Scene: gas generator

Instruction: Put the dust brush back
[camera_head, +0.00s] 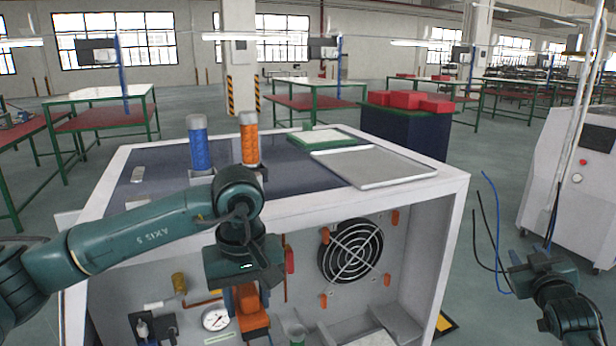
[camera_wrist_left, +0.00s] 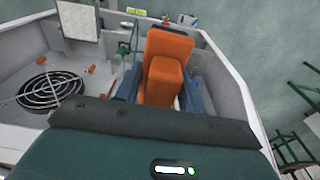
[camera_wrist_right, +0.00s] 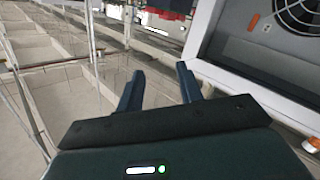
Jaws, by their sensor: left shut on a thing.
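My left gripper (camera_head: 246,285) is shut on an orange object, which I take to be the dust brush (camera_head: 251,308). It hangs below the gripper in front of the open cabinet of the generator (camera_head: 455,215). In the left wrist view the orange brush (camera_wrist_left: 168,58) sits between the two blue-grey fingers; I cannot make out its bristles. My right gripper (camera_head: 533,262) is off to the right of the cabinet. In the right wrist view its fingers (camera_wrist_right: 158,88) are apart with nothing between them.
On the cabinet top stand a blue cylinder (camera_head: 199,145) and an orange cylinder (camera_head: 249,140), a green-edged tray (camera_head: 321,138) and a grey tray (camera_head: 373,167). Inside are a round fan (camera_head: 350,250) and a gauge (camera_head: 216,318). A white machine (camera_head: 572,185) stands at right.

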